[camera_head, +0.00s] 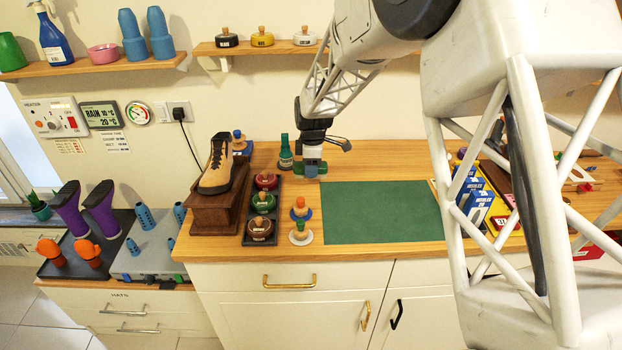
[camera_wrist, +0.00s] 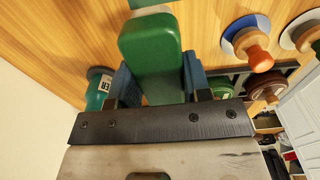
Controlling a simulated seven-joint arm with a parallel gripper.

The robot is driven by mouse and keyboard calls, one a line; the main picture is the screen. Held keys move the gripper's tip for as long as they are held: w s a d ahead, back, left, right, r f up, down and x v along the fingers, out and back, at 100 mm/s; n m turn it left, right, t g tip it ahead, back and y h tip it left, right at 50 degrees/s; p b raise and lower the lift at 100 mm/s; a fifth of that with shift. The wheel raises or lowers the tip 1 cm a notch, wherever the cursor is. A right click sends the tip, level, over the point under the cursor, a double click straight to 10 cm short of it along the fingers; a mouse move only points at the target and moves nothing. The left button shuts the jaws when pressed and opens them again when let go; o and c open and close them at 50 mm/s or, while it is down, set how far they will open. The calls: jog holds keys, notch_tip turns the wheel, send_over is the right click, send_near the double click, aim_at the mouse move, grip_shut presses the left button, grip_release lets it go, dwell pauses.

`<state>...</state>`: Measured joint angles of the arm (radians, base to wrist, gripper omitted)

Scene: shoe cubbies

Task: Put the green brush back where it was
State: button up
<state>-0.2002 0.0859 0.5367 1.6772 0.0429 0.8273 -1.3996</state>
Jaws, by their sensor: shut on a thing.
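The green brush (camera_wrist: 152,55) is between the blue fingers of my gripper (camera_wrist: 155,80) in the wrist view, with its long rounded green top facing the camera. In the head view my gripper (camera_head: 312,168) is low over the back of the wooden counter, just right of a green bottle (camera_head: 285,155). Parts of the brush (camera_head: 297,169) show beside the fingers there. My gripper is shut on it. The brush's underside is hidden, so I cannot tell whether it touches the counter.
Left are a dark tray of tins (camera_head: 263,240) and a boot on a wooden stand (camera_head: 215,215). The green mat (camera_head: 382,213) is bare.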

aim_at(311, 188)
jog(key=shift+f, duration=2.4)
jog(key=shift+f, duration=0.1)
jog(key=o, duration=1)
jog(key=shift+d+r, duration=0.2)
jog(key=shift+r, duration=5.9)
